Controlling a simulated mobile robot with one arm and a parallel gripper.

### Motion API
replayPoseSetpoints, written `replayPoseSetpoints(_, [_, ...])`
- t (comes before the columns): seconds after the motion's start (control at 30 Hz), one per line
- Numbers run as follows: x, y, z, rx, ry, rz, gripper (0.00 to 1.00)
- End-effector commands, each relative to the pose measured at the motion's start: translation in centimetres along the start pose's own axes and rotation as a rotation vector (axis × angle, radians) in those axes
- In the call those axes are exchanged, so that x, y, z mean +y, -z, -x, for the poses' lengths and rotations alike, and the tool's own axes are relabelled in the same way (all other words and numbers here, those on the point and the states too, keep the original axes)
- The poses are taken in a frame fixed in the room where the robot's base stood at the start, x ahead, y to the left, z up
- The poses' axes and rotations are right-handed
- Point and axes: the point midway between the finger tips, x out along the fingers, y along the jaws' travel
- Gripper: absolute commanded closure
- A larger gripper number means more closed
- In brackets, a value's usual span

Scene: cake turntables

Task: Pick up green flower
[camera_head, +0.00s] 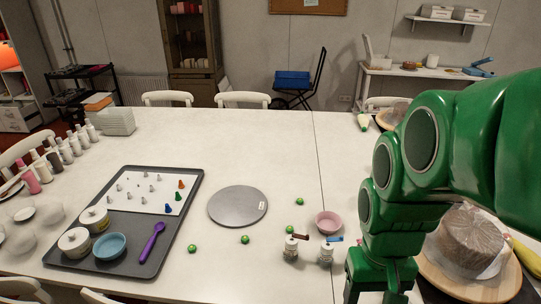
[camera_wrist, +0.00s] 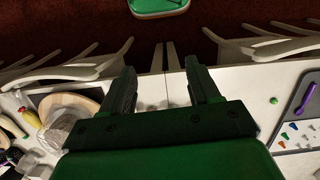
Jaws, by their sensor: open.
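Several small round green pieces, which may be green flowers but are too small to tell, lie on the white table: one green piece (camera_head: 300,201) right of the grey turntable disc (camera_head: 238,205), another green piece (camera_head: 245,239) in front of it, a third green piece (camera_head: 192,248) beside the dark tray (camera_head: 190,205), and one by the small jars. One green piece (camera_wrist: 274,100) shows in the wrist view, right of the fingers. My gripper (camera_wrist: 162,92) is open, with nothing between its fingers. In the head view my green arm hangs at the right, its lower end cut off.
The tray holds a purple spoon (camera_head: 152,242), a blue bowl (camera_head: 110,246), lidded jars and small coloured pieces on a white sheet. A pink bowl (camera_head: 328,223) and two small jars (camera_head: 291,248) stand near my arm. A brown cake (camera_head: 470,240) sits at right. The back middle is clear.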

Motion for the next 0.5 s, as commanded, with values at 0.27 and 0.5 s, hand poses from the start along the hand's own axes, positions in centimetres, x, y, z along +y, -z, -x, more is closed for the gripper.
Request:
replayPoseSetpoints(0.27, [-1.4,6.6,0.6,0.017,-0.007,0.061,0.39])
replayPoseSetpoints(0.5, [-3.2,12.3,0.4,0.032,-0.013,0.113,0.39])
